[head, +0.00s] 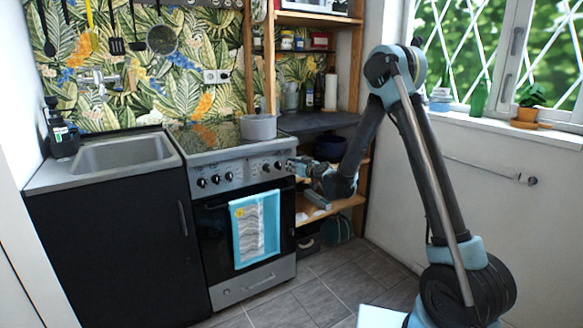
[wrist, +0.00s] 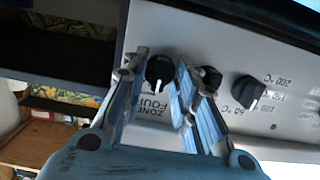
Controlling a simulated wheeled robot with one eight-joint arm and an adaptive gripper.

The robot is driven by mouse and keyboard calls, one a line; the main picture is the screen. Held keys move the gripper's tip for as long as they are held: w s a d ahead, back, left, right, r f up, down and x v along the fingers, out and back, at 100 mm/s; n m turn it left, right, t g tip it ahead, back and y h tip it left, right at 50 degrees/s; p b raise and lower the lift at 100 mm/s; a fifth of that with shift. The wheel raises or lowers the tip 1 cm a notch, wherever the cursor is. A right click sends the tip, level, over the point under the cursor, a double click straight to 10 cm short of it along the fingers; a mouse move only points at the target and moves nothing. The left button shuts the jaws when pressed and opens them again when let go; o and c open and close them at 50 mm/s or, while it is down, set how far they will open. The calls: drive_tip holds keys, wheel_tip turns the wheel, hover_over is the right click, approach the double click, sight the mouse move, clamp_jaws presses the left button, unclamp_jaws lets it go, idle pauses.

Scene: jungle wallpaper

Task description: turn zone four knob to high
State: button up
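The zone four knob (wrist: 160,71) is round and black, on the stove's silver front panel. The label "ZONE FOUR" (wrist: 153,108) shows just below it in the wrist view. My gripper (wrist: 161,64) is open, with one finger to the left and one to the right of the knob. The knob sits between the fingertips, and I cannot tell whether either touches it. The knob's exact setting is too small to read. In the head view my gripper (head: 296,164) is at the right end of the stove's (head: 240,205) panel and hides this knob.
A temperature knob (wrist: 248,91) is to the right in the wrist view, with another dark knob (wrist: 210,78) partly behind my right finger. A grey pot (head: 258,127) stands on the hob. A blue towel (head: 256,228) hangs on the oven door. Wooden shelves (head: 345,203) are right of the stove.

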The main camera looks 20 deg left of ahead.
clamp_jaws()
drive_tip(key=m, duration=0.3)
drive_tip(key=shift+m+g+y, duration=0.3)
drive_tip(key=shift+m, duration=0.1)
